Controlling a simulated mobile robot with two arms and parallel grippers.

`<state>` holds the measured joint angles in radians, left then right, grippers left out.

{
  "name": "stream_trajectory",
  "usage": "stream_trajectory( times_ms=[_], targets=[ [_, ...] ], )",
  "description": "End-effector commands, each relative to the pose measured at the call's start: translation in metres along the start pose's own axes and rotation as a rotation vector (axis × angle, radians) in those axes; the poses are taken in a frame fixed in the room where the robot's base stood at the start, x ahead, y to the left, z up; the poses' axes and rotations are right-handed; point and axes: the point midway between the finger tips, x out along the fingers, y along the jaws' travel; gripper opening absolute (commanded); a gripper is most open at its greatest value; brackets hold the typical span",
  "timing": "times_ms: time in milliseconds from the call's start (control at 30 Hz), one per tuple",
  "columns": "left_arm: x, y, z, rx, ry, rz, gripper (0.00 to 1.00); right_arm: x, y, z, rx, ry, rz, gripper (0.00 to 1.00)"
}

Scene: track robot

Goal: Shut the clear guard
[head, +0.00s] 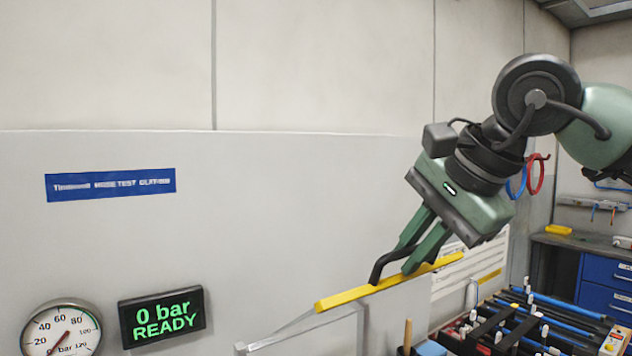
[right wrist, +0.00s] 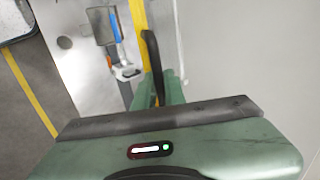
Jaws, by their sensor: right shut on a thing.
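The clear guard shows in the head view as a yellow top bar (head: 345,295) with a see-through panel and grey frame below it. The guard is raised, with its yellow bar slanting up to the right. A black handle (head: 377,268) is fixed to the bar. My right gripper (head: 408,262) is shut on this handle, and its fingers hide part of it. In the right wrist view the handle (right wrist: 152,55) runs up from between the green fingers, beside the yellow bar (right wrist: 138,18). The guard's lower part is cut off. My left gripper is not in view.
A round gauge (head: 62,330) and a display (head: 161,317) reading "0 bar READY" are at lower left. A tool cart (head: 530,325) and a blue-drawer bench (head: 606,285) stand at right. In the right wrist view, a metal bench surface (right wrist: 85,75) carries a vise-like fitting (right wrist: 125,72).

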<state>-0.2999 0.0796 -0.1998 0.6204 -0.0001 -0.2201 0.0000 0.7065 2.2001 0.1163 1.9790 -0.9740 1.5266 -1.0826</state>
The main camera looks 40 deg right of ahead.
Motion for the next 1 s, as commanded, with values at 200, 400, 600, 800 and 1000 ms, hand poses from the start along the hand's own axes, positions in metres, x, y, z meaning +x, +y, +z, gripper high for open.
stream_trajectory(
  times_ms=[200,400,600,800,1000],
  targets=[
    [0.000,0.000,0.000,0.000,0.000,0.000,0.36,-0.001,0.000,0.000,0.001,0.001,0.000,0.00],
    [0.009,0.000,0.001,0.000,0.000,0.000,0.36,0.003,0.008,0.000,0.001,0.000,-0.002,0.00],
    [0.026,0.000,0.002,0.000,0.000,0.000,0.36,0.010,0.026,0.000,0.001,-0.001,-0.002,0.00],
    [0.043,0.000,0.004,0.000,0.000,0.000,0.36,0.015,0.043,0.000,0.001,-0.001,-0.002,0.00],
    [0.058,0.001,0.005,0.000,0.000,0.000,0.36,0.019,0.060,0.000,0.001,0.000,-0.002,0.00]
  ],
)
